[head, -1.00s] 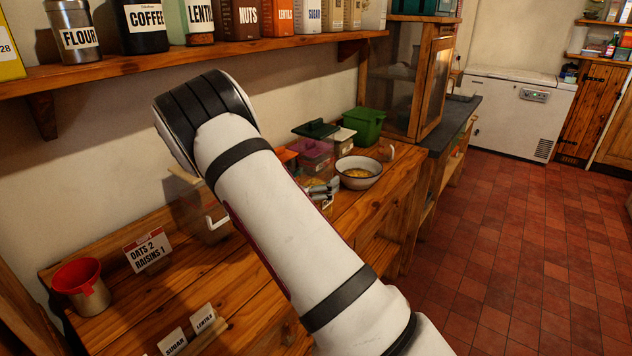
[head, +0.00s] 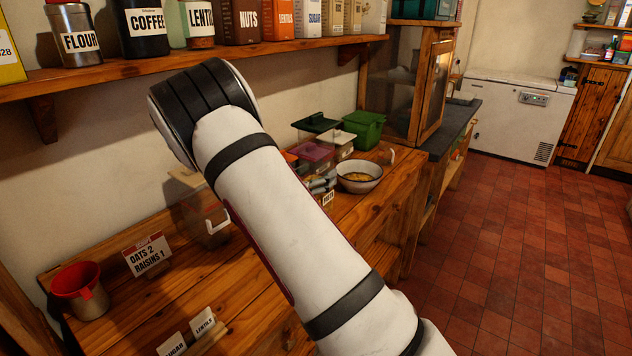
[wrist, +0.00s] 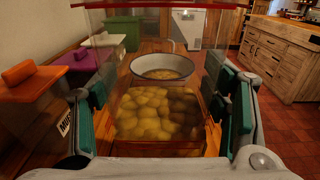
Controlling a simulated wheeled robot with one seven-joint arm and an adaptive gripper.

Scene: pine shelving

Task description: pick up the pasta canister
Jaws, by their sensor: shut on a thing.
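The pasta canister (wrist: 155,116) is a clear, see-through container with yellowish lumpy contents and a red edge at its top. It fills the middle of the wrist view, upright between the teal finger pads of my gripper (wrist: 162,108), which is shut on its sides. In the head view my arm hides most of the canister, and only part of my gripper (head: 322,183) shows past the forearm. I cannot tell whether the canister's base touches the counter.
A white bowl (wrist: 162,67) stands just beyond the canister. Boxes with orange (wrist: 34,80), purple (wrist: 70,62) and green (wrist: 122,30) lids line the left side. The wall shelf (head: 210,57) hangs above the counter. A red funnel (head: 80,280) sits at front left.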

